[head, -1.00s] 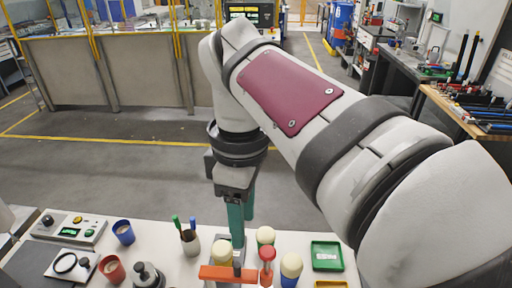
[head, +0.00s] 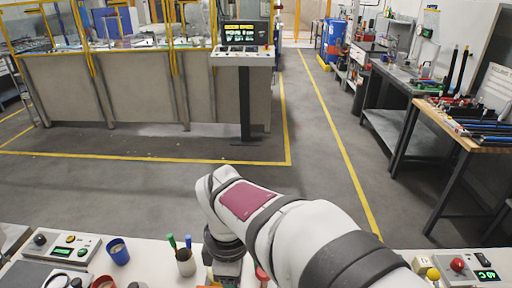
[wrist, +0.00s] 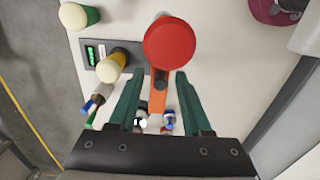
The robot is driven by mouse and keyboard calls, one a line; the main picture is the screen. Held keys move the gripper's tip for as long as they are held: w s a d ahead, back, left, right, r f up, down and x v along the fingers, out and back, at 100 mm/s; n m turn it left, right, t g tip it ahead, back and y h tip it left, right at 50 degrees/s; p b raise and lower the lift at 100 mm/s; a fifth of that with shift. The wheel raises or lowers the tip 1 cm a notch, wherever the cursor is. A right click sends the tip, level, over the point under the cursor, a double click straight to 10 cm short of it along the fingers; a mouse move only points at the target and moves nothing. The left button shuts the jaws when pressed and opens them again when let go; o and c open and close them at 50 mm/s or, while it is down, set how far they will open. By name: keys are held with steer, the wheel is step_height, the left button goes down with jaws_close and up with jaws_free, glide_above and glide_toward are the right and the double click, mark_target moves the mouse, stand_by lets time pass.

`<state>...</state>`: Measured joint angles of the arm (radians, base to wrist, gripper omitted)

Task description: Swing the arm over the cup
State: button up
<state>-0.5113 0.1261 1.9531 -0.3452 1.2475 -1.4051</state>
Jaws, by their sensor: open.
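A blue cup (head: 118,251) stands at the left of the white bench in the head view. A red-brown cup (head: 104,283) is in front of it, cut by the lower edge. I cannot tell which cup is meant. My gripper is low at the bottom in the head view, its fingers cut off. In the wrist view my gripper (wrist: 155,82) is open, its teal fingers apart. A red round-topped piece (wrist: 169,42) and an orange bar (wrist: 157,103) show between or beyond them, with no visible grip.
Cream-topped yellow (wrist: 112,67) and green (wrist: 78,16) containers stand near the fingers in the wrist view. A control box (head: 62,246) sits at the bench's left, another box with a red button (head: 457,264) at the right. Open floor lies behind the bench.

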jaws_close()
stand_by(1.4)
